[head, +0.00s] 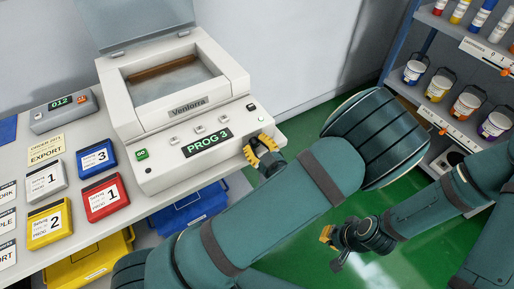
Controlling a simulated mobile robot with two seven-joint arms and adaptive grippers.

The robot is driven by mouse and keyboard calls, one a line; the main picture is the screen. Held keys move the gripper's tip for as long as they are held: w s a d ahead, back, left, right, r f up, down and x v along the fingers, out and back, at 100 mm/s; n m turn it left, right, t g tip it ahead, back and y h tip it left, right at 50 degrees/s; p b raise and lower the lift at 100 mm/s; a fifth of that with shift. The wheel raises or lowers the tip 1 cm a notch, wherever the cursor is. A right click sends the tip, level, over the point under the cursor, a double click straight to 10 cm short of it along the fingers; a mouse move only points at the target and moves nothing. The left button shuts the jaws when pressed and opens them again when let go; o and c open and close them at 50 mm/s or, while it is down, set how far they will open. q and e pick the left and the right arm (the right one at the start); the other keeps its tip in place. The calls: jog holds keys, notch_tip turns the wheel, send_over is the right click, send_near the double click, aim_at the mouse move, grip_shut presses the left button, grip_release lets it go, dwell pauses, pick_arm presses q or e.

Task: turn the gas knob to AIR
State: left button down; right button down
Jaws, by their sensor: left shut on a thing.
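The white Ventorra machine (160,182) stands on the bench, with its lid raised and a lit display (207,143) reading PROG 3. My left gripper (260,150) is at the right end of its front panel, its yellow fingers shut on the gas knob. The fingers hide the knob, so I cannot read its setting or any AIR mark. My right gripper (330,241) is low at the right, over the green floor, away from the machine. Its fingers are too small and angled to tell whether they are open.
Red, blue, yellow and white cards (103,197) lie on the bench (103,237) left of the machine. A grey box (64,112) reading 012 stands behind them. Blue and yellow bins (190,212) are under the bench. A shelf with paint buckets (466,105) stands at the right.

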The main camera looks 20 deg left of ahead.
pick_arm(q)
jog(key=shift+n+b, duration=0.8)
jog(key=shift+n, duration=0.4)
jog(key=shift+r, duration=0.1)
jog(key=c, duration=0.7)
grip_release()
jog(key=shift+a, duration=0.1)
jog(key=shift+c, duration=0.2)
